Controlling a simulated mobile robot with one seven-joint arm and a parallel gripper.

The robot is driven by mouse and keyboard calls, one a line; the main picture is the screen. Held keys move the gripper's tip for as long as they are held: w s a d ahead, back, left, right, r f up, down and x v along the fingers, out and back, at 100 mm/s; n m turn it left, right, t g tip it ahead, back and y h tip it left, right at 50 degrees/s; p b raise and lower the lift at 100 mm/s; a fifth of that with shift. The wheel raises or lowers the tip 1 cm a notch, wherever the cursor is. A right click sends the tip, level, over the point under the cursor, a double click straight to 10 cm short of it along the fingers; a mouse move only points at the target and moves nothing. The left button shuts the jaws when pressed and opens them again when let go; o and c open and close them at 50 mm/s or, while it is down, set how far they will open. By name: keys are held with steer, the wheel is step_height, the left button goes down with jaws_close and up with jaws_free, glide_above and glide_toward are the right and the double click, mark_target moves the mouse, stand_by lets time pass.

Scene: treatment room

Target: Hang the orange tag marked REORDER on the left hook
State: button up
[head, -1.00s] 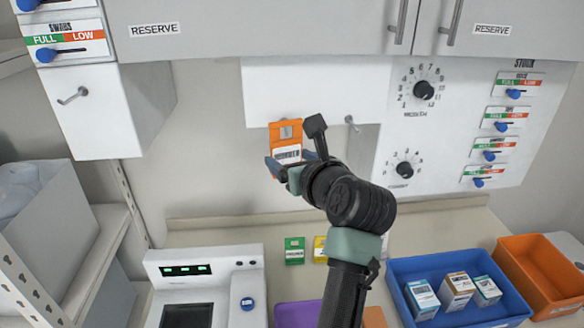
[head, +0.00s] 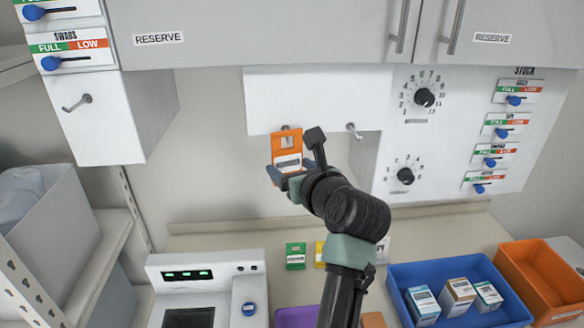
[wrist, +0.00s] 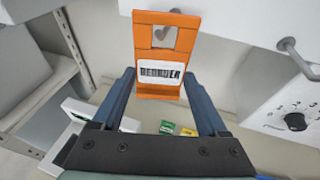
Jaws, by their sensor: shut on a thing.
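The orange tag (head: 287,150) has a square hole near its top and a white label; the wrist view shows REORDER on it (wrist: 160,92). My gripper (head: 288,180) is shut on the tag's lower part and holds it upright. The left hook (head: 286,127) on the white panel shows just above the tag's top edge.
Another empty hook (head: 77,102) is on the white cabinet at left. Below, a green tag (head: 295,256) and a partly hidden yellow one (head: 319,252) lie on the counter. A blue bin (head: 405,275) with boxes and an orange bin (head: 535,270) stand at right. Grey cupboards hang above.

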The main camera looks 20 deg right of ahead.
steer(key=o, duration=1.4)
steer(key=b+v, duration=0.4)
steer(key=v, duration=0.9)
steer(key=a+r+n+t+h, duration=0.2)
steer(key=a+r+n+t, duration=0.5)
steer(key=r+n, duration=0.85)
steer(key=shift+s+a+r+n+t+y+b, duration=0.25)
steer(key=shift+s+a+r+n+t, duration=0.7)
steer(key=shift+s+a+r+n, duration=1.75)
steer(key=shift+s+a+r+n+t+y+b, duration=0.1)
steer(key=shift+s+a+r+n+t+y, duration=0.85)
steer(key=shift+n, duration=3.25)
steer(key=shift+s+a+r+n+t+h+b, duration=0.1)
steer(key=shift+s+a+r+n+t, duration=1.05)
steer(key=shift+s+a+n, duration=1.35)
steer(key=shift+w+a+r+n, duration=0.1)
steer(key=shift+w+a+n, duration=0.15)
steer(key=shift+w+n, duration=0.55)
